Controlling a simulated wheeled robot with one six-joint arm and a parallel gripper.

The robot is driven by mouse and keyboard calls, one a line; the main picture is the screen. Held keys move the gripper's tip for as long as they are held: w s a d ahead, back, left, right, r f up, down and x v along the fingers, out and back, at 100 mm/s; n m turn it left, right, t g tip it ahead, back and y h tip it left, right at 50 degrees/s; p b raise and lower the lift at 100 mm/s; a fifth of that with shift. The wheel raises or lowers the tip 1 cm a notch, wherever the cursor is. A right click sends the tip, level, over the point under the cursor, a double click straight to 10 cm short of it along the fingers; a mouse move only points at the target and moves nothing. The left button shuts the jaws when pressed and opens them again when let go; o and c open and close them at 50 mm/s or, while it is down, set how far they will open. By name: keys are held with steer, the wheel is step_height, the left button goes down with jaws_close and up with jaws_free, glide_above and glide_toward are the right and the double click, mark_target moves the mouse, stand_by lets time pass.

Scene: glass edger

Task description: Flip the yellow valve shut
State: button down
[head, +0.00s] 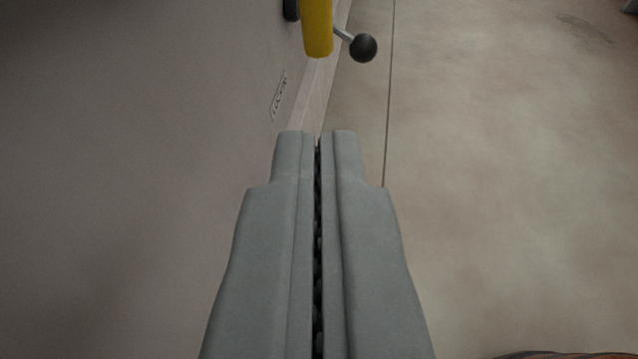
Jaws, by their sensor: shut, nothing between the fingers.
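A yellow valve handle (317,28) shows at the top middle of the head view, cut off by the top edge. A metal rod with a black ball knob (363,47) sticks out to its right. A dark round part (291,10) shows at its left. My gripper (318,135) is in the middle of the view, its grey fingers together with nothing between them. Its tips point toward the valve, with a visible gap between them in the picture. The rest of the valve is out of view.
A large plain greyish panel (130,150) with a small dark marking (279,95) fills the left side. A pale ledge (312,98) runs along its edge. Stained concrete floor (510,180) with a dark seam lies open at right.

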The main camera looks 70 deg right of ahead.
steer(key=s+a, duration=0.1)
steer(key=a, duration=0.6)
steer(key=shift+s+a, duration=0.25)
steer(key=s+a+n+t+y, duration=0.7)
steer(key=s+a+n+y, duration=0.25)
steer(key=s+a, duration=0.25)
steer(key=s+a+r+n+t+y, duration=0.2)
steer(key=s+a+r+n+t, duration=0.1)
steer(key=s, duration=0.3)
steer(key=s+a+r+n+t+y, duration=0.2)
steer(key=s+a+r+n+t, duration=0.1)
steer(key=s+r, duration=0.3)
steer(key=shift+a+n+t, duration=0.3)
steer(key=shift+n+t, duration=0.15)
steer(key=shift+t, duration=0.25)
